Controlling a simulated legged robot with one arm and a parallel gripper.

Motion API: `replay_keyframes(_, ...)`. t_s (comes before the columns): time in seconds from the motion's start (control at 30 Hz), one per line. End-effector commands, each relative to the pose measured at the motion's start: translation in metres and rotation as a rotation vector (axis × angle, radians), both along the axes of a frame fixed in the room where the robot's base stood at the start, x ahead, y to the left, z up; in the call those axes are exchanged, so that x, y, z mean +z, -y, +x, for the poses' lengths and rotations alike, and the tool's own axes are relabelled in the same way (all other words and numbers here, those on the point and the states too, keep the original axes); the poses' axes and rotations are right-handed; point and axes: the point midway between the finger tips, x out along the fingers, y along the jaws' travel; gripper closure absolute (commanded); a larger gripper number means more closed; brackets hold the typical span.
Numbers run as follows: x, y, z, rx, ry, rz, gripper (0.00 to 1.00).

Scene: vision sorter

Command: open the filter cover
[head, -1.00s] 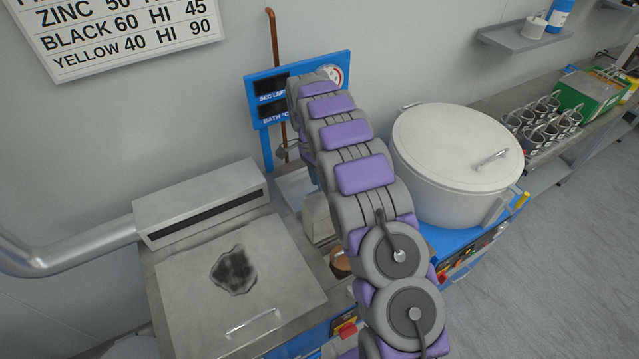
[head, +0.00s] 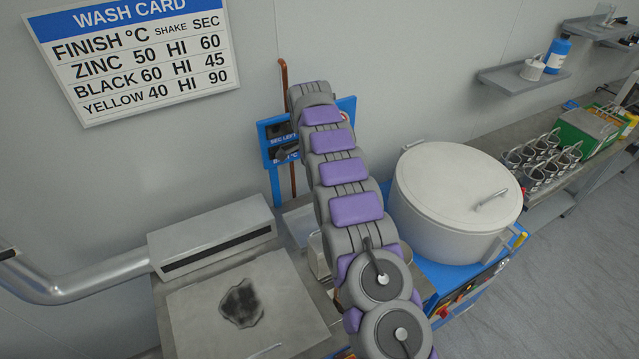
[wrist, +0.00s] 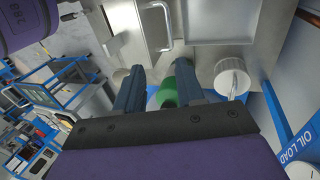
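No part reads as a filter cover by label, so I cannot tell for sure which one it is. A flat grey metal lid (head: 200,312) with a dark stain and a handle at its front edge lies closed at lower left in the head view. In the wrist view, a metal panel with a bar handle (wrist: 157,27) is at the top, beyond my fingers. My gripper (wrist: 160,72) is open, its two dark fingers apart. A green round part (wrist: 166,92) shows between them, partly hidden by the right finger; contact cannot be told. The head view hides my gripper behind my arm.
A large white drum with a closed lid (head: 457,187) stands right of my arm. A blue display panel (head: 277,140) is partly behind my arm. A white round-topped part (wrist: 232,77) sits right of my fingers. Metal cups (head: 540,160) stand on the bench at right.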

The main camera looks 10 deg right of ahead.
Motion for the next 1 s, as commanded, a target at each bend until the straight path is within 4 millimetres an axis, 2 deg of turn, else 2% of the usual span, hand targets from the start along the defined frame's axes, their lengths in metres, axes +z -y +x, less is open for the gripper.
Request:
replay_keyframes(0.03,0.008,-0.001,0.001,0.001,-0.001,0.0,0.62)
replay_keyframes(0.5,0.032,-0.003,0.009,0.0,-0.003,-0.002,0.62)
replay_keyframes(1.0,0.034,-0.003,0.011,0.0,-0.002,-0.002,0.62)
